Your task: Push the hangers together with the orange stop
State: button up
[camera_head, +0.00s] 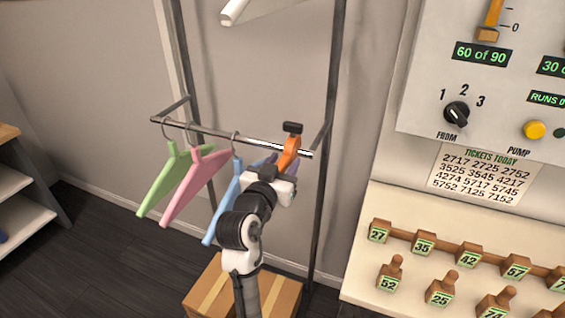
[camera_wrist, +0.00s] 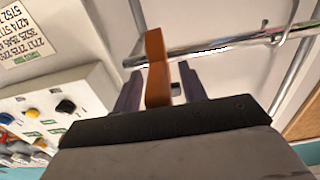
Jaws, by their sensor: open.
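The orange stop (camera_head: 288,153) sits on the right part of the metal rail (camera_head: 215,133), with a black knob (camera_head: 292,127) on top. A green hanger (camera_head: 160,186), a pink hanger (camera_head: 192,188) and a blue hanger (camera_head: 221,205) hang to its left. Green and pink are close together at the left end; blue hangs apart from them, partly behind my arm. My gripper (camera_head: 277,165) is at the stop. In the wrist view, the open fingers (camera_wrist: 158,90) stand either side of the orange stop (camera_wrist: 156,62).
The rail frame's right upright (camera_head: 328,110) stands just beyond the stop. A cardboard box (camera_head: 205,290) lies on the floor below. A control panel (camera_head: 480,95) and a ledge with numbered wooden pegs (camera_head: 469,256) are at the right. Shelves (camera_head: 22,205) stand at the far left.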

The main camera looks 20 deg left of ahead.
grip_shut()
